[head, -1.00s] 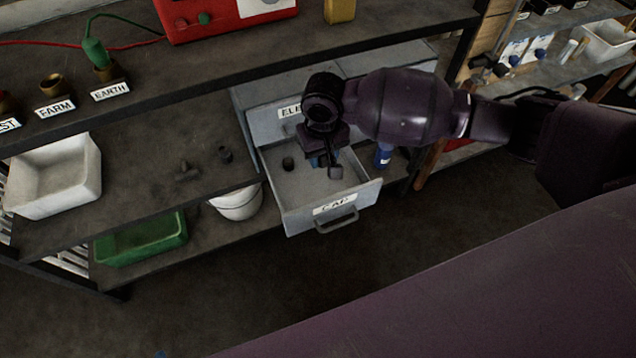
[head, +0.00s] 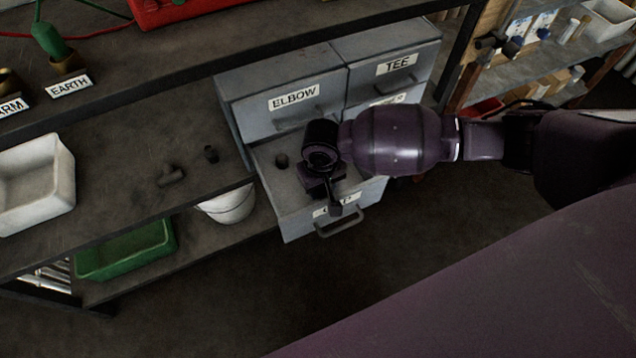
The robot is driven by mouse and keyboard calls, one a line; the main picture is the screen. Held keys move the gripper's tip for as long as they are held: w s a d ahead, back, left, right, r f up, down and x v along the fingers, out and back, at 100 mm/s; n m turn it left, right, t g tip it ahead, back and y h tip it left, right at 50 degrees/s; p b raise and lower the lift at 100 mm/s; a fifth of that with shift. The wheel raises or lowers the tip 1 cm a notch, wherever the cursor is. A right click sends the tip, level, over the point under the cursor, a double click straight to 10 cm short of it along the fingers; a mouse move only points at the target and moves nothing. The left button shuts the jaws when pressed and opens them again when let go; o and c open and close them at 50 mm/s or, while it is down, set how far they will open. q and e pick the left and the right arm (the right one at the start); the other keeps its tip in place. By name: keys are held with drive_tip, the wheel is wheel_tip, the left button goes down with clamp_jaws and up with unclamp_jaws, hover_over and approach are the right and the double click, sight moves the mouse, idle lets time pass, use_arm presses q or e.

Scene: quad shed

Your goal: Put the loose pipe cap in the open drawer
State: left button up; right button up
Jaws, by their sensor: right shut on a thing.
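The open drawer (head: 292,206), labelled CAP, is pulled out at the bottom of a grey drawer cabinet. My right gripper (head: 335,209) is over the drawer's front part, by its label. It is shut on a small dark piece, apparently the pipe cap, mostly hidden by the gripper. Another small dark round fitting (head: 282,160) lies inside the drawer, towards the back left. A dark tee-shaped fitting (head: 171,176) and a small dark fitting (head: 211,153) lie on the shelf left of the drawer. My left gripper is out of view.
Shut drawers marked ELBOW (head: 272,120) and TEE (head: 412,68) sit above. A white bin (head: 34,182) stands on the shelf at left. A green tray (head: 125,252) and a white bucket (head: 229,206) are below. The floor before the drawer is clear.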

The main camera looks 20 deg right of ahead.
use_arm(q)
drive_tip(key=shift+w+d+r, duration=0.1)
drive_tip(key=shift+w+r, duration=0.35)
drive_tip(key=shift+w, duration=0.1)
use_arm(e)
drive_tip(key=shift+f, duration=0.1)
drive_tip(key=shift+f, duration=0.1)
drive_tip(key=o, duration=0.7)
drive_tip(key=shift+o, duration=1.3)
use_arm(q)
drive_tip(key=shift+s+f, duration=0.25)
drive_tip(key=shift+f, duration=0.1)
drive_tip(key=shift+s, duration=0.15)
